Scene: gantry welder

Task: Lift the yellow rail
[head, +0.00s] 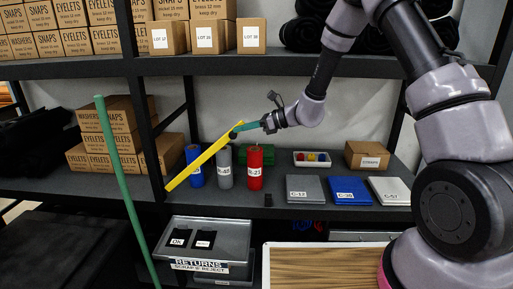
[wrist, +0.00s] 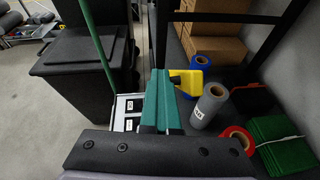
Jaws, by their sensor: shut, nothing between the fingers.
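The yellow rail (head: 200,163) slants in front of the lower shelf in the head view, its low end at the left and its high end at the right. A small dark part shows at its upper end. My gripper (head: 237,129), with teal fingers, is shut and empty right by that upper end. In the wrist view the fingers (wrist: 163,78) point away from me, and a short piece of the yellow rail (wrist: 188,79) shows just to their right. The rest of the rail is hidden there. I cannot tell whether the fingers touch the rail.
Blue, grey (head: 225,167) and red (head: 255,172) rolls stand on the shelf behind and below the rail. A green pole (head: 117,177) leans at the left. A grey returns bin (head: 236,237) sits below. A black shelf upright (head: 146,110) is close to the rail.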

